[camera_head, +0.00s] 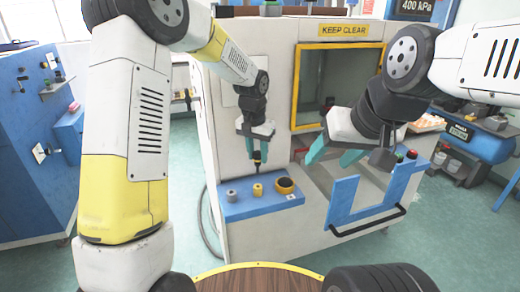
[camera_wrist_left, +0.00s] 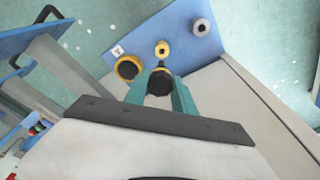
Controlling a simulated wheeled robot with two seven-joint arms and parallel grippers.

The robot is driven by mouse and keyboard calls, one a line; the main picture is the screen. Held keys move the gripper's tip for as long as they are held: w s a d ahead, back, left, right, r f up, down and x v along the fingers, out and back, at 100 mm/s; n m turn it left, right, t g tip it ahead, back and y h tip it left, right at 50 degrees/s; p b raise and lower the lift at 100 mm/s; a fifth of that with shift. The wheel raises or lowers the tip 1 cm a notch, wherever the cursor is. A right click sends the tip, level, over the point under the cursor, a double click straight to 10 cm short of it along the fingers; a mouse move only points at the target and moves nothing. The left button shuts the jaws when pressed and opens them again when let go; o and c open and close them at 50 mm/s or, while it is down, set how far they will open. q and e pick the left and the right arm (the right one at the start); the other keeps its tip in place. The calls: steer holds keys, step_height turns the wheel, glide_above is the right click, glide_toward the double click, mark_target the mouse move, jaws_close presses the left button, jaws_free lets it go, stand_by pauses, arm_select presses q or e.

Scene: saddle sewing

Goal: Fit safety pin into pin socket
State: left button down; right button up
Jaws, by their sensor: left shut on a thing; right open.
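My left gripper (camera_head: 258,146) is shut on a dark, knobbed safety pin (camera_head: 257,158). It holds the pin upright above a blue ledge (camera_head: 262,207) on the machine's front. The ledge carries a grey round piece (camera_head: 231,195), a small yellow one (camera_head: 257,189) and a larger dark one with a yellow rim (camera_head: 285,185). Which of them is the pin socket I cannot tell. My right gripper (camera_head: 334,153) is open and empty, in front of the machine.
A yellow-framed window (camera_head: 325,85) under a "KEEP CLEAR" sign (camera_head: 343,30) is behind my right gripper. A blue U-shaped guard (camera_head: 374,202) with a black handle (camera_head: 368,222) stands right of the ledge. A round wooden top (camera_head: 258,278) is in the foreground.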

mark_target(258, 165)
arm_select(q)
steer(key=shift+f, duration=2.55)
steer(key=shift+f, duration=2.1)
steer(key=c, duration=1)
jaws_free()
steer(key=shift+o, duration=0.2)
